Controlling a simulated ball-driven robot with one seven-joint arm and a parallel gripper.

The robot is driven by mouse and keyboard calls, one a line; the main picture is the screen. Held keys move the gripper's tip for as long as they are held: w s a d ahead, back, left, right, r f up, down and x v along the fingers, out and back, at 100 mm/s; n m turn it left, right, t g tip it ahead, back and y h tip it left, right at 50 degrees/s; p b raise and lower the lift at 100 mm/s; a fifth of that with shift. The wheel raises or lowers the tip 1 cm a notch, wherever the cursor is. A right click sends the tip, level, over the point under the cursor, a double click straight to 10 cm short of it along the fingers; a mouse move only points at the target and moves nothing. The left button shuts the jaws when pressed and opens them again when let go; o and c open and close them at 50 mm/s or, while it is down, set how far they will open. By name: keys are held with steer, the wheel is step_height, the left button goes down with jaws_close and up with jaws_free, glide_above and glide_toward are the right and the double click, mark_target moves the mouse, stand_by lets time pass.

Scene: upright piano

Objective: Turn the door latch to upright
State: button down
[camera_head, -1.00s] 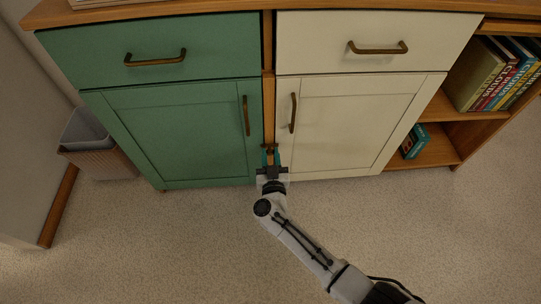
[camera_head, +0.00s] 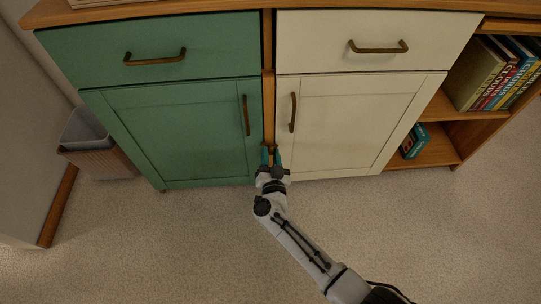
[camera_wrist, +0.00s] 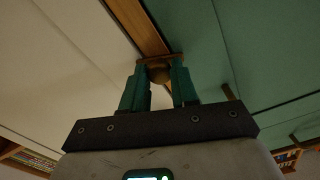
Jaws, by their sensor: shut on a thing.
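The brass-brown door latch (camera_wrist: 160,69) sits low on the wooden strip (camera_wrist: 140,25) between the green door (camera_head: 180,130) and the cream door (camera_head: 340,120). In the wrist view its bar lies crosswise over the strip, not in line with it. A round part of it faces me. My gripper (camera_wrist: 159,82) has its teal fingers shut on the latch, one on each side. In the head view my gripper (camera_head: 270,157) reaches the strip near the bottom of the doors and largely hides the latch. Both doors look closed.
Brass handles (camera_head: 246,115) (camera_head: 293,112) stand out on the doors above my gripper. Drawers with handles are higher up. A waste bin (camera_head: 97,145) stands at left, bookshelves (camera_head: 435,145) at right. The carpet (camera_head: 160,245) in front is clear.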

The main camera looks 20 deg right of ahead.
steer(key=m, duration=0.3)
steer(key=shift+m, duration=0.3)
steer(key=m, duration=0.3)
steer(key=shift+m+b, duration=0.3)
steer(key=shift+b, duration=0.1)
steer(key=m+b, duration=0.1)
steer(key=m, duration=0.5)
steer(key=shift+d+f, duration=0.1)
steer(key=shift+d, duration=0.05)
steer(key=shift+m, duration=0.4)
steer(key=c, duration=0.9)
jaws_free()
